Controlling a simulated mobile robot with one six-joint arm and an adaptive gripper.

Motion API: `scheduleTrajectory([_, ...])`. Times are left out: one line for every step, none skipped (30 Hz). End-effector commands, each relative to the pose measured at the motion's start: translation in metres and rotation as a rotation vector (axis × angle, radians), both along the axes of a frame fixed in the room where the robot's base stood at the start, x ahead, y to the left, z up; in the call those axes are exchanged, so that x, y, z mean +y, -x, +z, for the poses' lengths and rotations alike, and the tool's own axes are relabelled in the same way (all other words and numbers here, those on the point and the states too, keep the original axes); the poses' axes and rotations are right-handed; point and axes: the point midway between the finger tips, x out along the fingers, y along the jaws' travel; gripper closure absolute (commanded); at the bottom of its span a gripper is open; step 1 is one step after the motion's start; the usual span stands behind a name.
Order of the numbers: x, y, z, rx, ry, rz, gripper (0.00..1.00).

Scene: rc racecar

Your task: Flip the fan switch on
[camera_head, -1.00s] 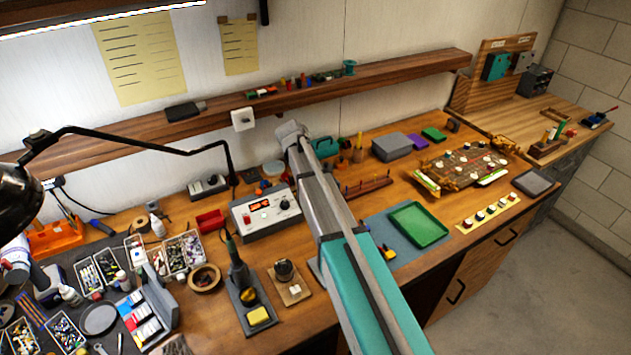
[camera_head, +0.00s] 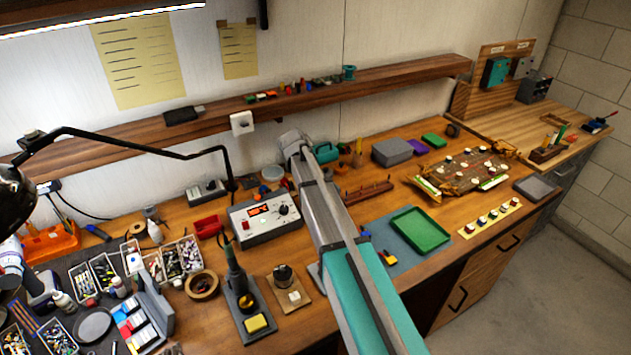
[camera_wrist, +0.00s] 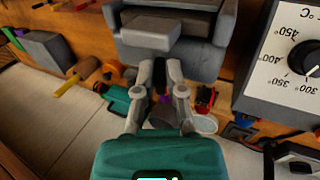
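A grey box-like unit (camera_wrist: 205,58) with a lighter raised block (camera_wrist: 150,32) fills the top middle of the wrist view. It may be the fan, but I cannot make out a switch or its state. In the head view my arm largely hides that area. My gripper (camera_wrist: 166,64) is next to the unit's near edge, its pale fingers converging with the tips close together. Nothing is visibly held, and I cannot tell whether the tips touch the unit. In the head view my gripper end (camera_head: 292,138) is near the wall below the shelf.
The soldering station (camera_head: 270,222) stands left of my arm; its dial (camera_wrist: 306,58) shows in the wrist view. A teal case (camera_head: 326,152) and a mallet (camera_wrist: 75,80) are close by. The shelf (camera_head: 375,88) runs above. A green tray (camera_head: 420,230) lies right.

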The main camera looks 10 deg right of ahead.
Motion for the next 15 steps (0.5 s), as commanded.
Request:
scheduleTrajectory([0.0001, 0.0, 0.0, 0.0, 0.0, 0.0, 1.0])
scheduleTrajectory([0.0001, -0.0001, 0.0, 0.0, 0.0, 0.0, 1.0])
scheduleTrajectory([0.0002, 0.0, 0.0, 0.0, 0.0, 0.0, 1.0])
scheduleTrajectory([0.0002, 0.0, 0.0, 0.0, 0.0, 0.0, 1.0])
scheduleTrajectory([0.0002, 0.0, 0.0, 0.0, 0.0, 0.0, 1.0])
scheduleTrajectory([0.0002, 0.0, 0.0, 0.0, -0.001, 0.0, 1.0])
scheduleTrajectory([0.0002, 0.0, 0.0001, 0.001, -0.002, 0.0, 1.0])
scheduleTrajectory([0.0001, -0.0001, 0.0002, 0.001, -0.004, 0.0, 1.0])
scheduleTrajectory([0.0, -0.0001, 0.0002, 0.002, -0.008, 0.0, 1.0])
scheduleTrajectory([-0.0001, -0.0001, 0.0004, 0.003, -0.01, 0.0, 1.0])
scheduleTrajectory([-0.0002, -0.0003, 0.0004, 0.005, -0.015, 0.0, 1.0])
scheduleTrajectory([-0.0004, -0.0004, 0.0006, 0.007, -0.023, -0.001, 1.0])
scheduleTrajectory([-0.0007, -0.0006, 0.0007, 0.009, -0.03, -0.001, 1.0])
scheduleTrajectory([-0.0011, -0.0007, 0.001, 0.012, -0.037, -0.001, 1.0])
scheduleTrajectory([-0.0013, -0.0008, 0.0011, 0.016, -0.051, -0.001, 1.0])
